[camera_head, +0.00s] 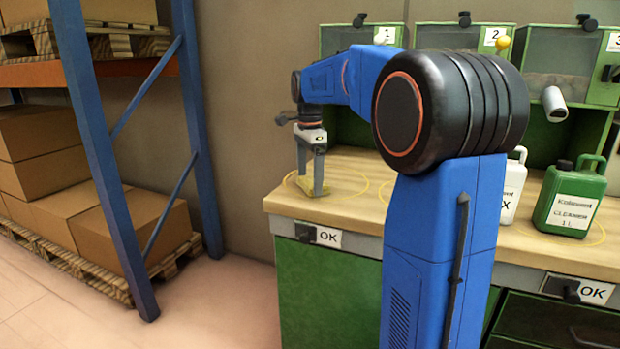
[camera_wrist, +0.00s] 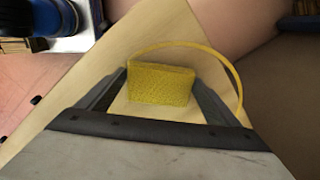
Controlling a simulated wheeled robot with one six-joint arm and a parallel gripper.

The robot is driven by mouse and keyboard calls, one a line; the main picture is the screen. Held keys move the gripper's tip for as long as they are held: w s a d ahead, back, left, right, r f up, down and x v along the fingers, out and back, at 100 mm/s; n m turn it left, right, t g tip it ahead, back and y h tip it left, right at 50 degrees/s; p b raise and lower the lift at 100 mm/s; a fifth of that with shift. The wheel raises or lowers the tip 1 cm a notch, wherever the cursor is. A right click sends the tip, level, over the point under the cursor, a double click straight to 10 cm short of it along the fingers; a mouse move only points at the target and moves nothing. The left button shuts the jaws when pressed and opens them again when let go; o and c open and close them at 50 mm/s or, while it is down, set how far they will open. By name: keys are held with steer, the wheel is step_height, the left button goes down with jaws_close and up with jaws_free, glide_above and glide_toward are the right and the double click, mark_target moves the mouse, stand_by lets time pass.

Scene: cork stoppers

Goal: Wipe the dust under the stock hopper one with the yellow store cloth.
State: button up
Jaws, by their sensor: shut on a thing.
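The yellow store cloth (camera_wrist: 161,84) is a small folded pad between the fingers of my gripper (camera_wrist: 160,92) in the wrist view. My gripper (camera_head: 313,190) is shut on it at the left end of the wooden bench top, inside or near a thin yellow ring. In the head view only a small bit of the cloth (camera_head: 322,191) shows at the fingertips. Whether the cloth touches the bench top is unclear. Stock hopper one (camera_head: 348,40) is a green hopper with a "1" label on the wall, partly hidden by my arm. I cannot make out any dust under it.
Hopper two (camera_head: 450,38) and hopper three (camera_head: 565,60) stand to the right. A white canister (camera_head: 513,190) and a green cleaner canister (camera_head: 570,200) stand on the bench top (camera_head: 350,210). A blue rack (camera_head: 110,160) with boxes is at left.

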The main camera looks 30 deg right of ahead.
steer(key=shift+r, duration=2.9)
steer(key=shift+r, duration=0.15)
steer(key=shift+r, duration=1.35)
